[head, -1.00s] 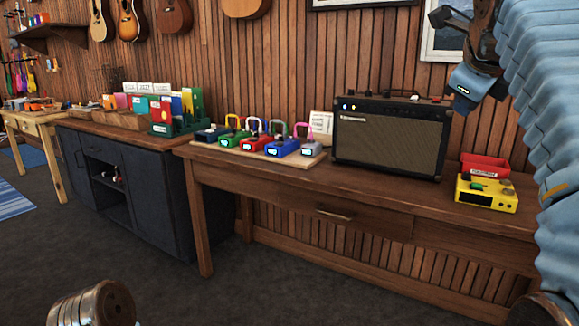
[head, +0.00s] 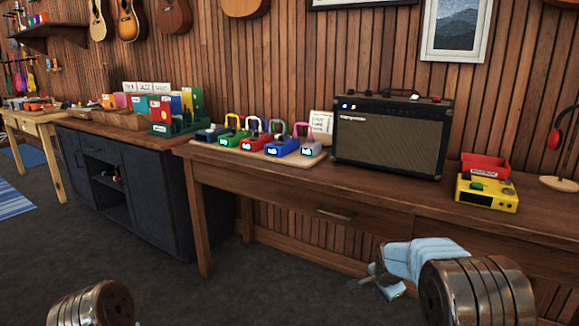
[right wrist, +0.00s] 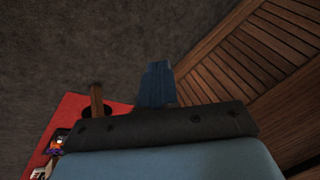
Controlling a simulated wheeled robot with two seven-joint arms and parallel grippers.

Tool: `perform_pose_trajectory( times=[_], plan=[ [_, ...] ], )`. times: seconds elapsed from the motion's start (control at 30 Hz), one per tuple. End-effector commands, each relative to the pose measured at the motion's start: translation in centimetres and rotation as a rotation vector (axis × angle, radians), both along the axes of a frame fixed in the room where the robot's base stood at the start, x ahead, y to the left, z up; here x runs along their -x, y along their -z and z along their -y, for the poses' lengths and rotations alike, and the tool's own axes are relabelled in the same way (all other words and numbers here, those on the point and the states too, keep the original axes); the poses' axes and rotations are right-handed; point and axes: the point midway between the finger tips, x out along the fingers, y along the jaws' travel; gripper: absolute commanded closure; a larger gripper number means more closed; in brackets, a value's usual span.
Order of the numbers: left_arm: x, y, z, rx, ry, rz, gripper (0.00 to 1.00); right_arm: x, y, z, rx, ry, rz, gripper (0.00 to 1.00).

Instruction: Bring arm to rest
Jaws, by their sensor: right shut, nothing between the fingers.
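My right gripper (head: 384,284) hangs low in front of the wooden table (head: 250,173), below its front edge and away from everything on it. It is shut and empty. Its blue finger (right wrist: 156,84) shows in the right wrist view, over dark floor, with nothing held. A metal joint of my right arm is at the lower right of the head view. A similar metal joint of my left arm is at the bottom left; the left gripper is out of view.
The table holds a black amplifier (head: 388,137), several coloured pedals on a board, a red bin (head: 485,165), a yellow box (head: 487,193) and a stand with red headphones (head: 555,139). A dark cabinet (head: 130,190) stands left. The floor between is clear.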

Motion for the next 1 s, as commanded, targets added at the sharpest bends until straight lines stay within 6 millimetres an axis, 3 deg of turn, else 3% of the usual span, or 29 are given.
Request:
perform_pose_trajectory(
  times=[0.03, 0.2, 0.3, 0.4, 0.5, 0.6, 0.7, 0.83, 1.0],
  plan=[
    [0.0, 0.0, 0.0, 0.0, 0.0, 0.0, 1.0, 1.7, 3.9, -0.3, 0.004, -0.065, -0.05, 1.0],
    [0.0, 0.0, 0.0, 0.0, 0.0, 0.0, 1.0, 8.5, 14.8, -2.6, -0.003, -0.332, -0.165, 1.0],
    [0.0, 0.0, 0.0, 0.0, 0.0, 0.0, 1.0, 13.8, 20.0, -4.7, -0.029, -0.495, -0.215, 1.0],
    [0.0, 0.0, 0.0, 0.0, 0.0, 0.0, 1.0, 19.9, 23.7, -7.3, -0.069, -0.664, -0.245, 1.0],
    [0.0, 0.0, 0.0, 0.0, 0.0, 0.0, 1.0, 25.4, 25.5, -9.9, -0.114, -0.815, -0.247, 1.0],
    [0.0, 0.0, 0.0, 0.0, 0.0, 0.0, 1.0, 29.8, 26.0, -12.1, -0.153, -0.935, -0.232, 1.0],
    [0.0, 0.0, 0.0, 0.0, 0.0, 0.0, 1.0, 32.5, 25.8, -13.5, -0.176, -1.014, -0.21, 1.0],
    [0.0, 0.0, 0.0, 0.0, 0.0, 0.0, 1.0, 33.8, 25.6, -14.3, -0.186, -1.056, -0.194, 1.0],
    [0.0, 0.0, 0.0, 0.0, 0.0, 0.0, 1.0, 33.8, 25.6, -14.3, -0.185, -1.06, -0.193, 1.0]
  ],
)
